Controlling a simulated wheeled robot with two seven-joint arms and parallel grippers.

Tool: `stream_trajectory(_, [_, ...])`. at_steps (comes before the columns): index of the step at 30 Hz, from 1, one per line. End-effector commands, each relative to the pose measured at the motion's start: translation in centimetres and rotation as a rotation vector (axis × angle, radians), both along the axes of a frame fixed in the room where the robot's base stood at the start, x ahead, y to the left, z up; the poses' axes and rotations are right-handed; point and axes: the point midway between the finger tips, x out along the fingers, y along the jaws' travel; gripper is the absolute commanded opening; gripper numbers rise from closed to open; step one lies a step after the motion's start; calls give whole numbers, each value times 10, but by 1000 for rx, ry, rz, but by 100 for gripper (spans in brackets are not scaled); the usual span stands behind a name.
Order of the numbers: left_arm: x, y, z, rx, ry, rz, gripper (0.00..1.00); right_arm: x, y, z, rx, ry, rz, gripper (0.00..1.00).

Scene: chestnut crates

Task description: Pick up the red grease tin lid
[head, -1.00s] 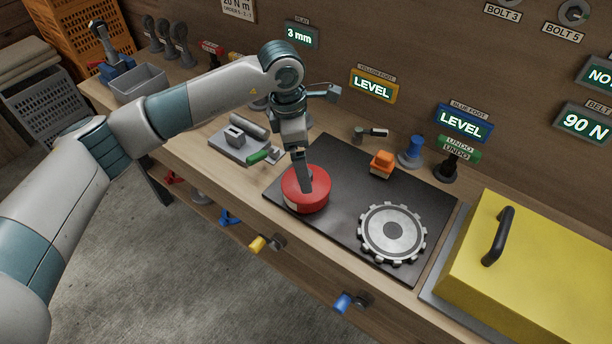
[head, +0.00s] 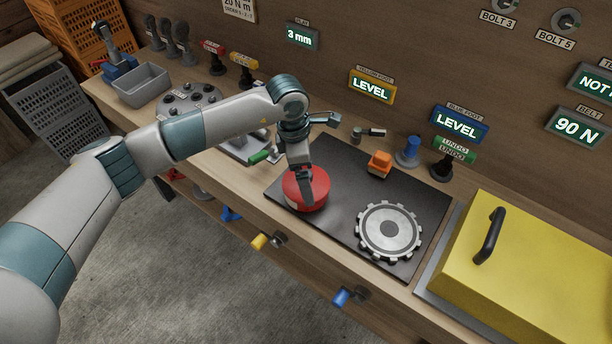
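The red grease tin lid (head: 294,184) tops a short round tin near the front left corner of the dark mat (head: 336,160). My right gripper is not in view.
A toothed metal disc (head: 389,231), an orange block (head: 379,164) and a blue knob (head: 408,151) are on or beside the mat. A yellow cover (head: 540,255) with a black handle stands to the right. A grey tray (head: 142,85) is at the left.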

Motion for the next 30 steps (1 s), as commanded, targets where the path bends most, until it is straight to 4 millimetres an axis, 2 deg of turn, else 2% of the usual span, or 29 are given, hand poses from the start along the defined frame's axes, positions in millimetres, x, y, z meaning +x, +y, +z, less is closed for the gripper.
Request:
stream_trajectory(5, [0,-1,-7,-1,-1,0,100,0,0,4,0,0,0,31])
stream_trajectory(17, [0,-1,-7,-1,-1,0,100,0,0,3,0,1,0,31])
stream_trajectory(21, [0,-1,-7,-1,-1,0,73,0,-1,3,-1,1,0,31])
stream_trajectory(30, [1,-1,-6,-1,-1,0,73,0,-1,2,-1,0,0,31])
